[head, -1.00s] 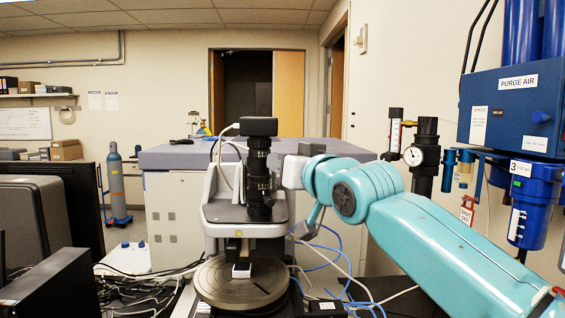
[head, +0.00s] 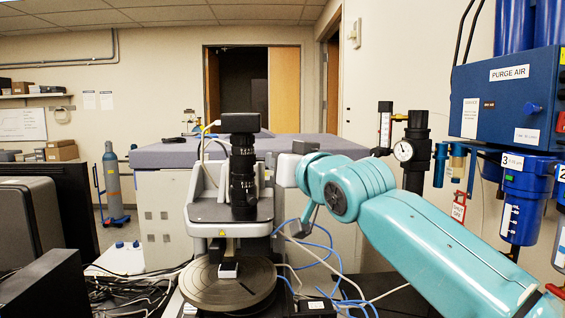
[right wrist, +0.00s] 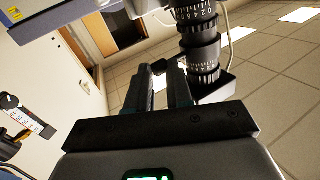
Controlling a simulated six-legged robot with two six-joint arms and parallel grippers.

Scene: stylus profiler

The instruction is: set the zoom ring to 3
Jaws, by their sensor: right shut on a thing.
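The zoom ring is on the black lens column (head: 242,175) of the profiler, which stands upright above the round stage (head: 228,288) in the head view. In the right wrist view the column is tilted, and its ring bands (right wrist: 203,55) carry white numbers and tick marks. In the head view my right arm reaches the column from the right. My left gripper is not in view.
A blue purge-air panel (head: 510,100) with filters and a gauge (head: 403,151) is at the right. A dark monitor (head: 72,210) and a black box (head: 45,288) stand at the left. Blue tubes and cables lie around the stage. A grey-topped bench (head: 165,155) is behind.

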